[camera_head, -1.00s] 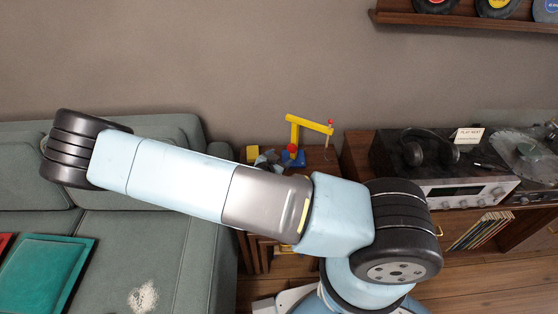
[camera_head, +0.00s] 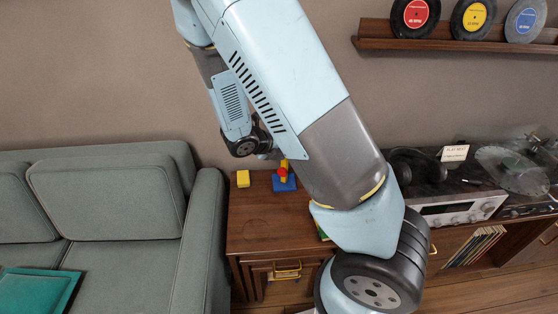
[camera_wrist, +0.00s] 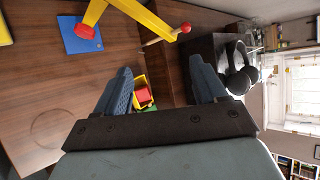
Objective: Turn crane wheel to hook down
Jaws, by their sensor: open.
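The toy crane stands on the wooden cabinet. In the head view its blue base (camera_head: 284,185), red wheel (camera_head: 282,172) and a bit of yellow post show, and my arm hides the rest. In the wrist view the blue base (camera_wrist: 78,40), red wheel (camera_wrist: 85,31) and yellow boom (camera_wrist: 148,18) show at the top. A red ball (camera_wrist: 186,27) is at the boom's end, beside a thin brownish rod. I cannot make out the hook. My gripper (camera_wrist: 162,82) is open and empty, apart from the crane, which lies beyond its fingertips. In the head view my arm hides the fingers.
A yellow block (camera_head: 243,179) sits left of the crane. Headphones (camera_wrist: 238,72) and a stereo (camera_head: 455,208) stand right. A yellow box with a red block (camera_wrist: 142,92) shows between the fingers. A green sofa (camera_head: 110,205) stands left. The cabinet's front top (camera_head: 262,228) is clear.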

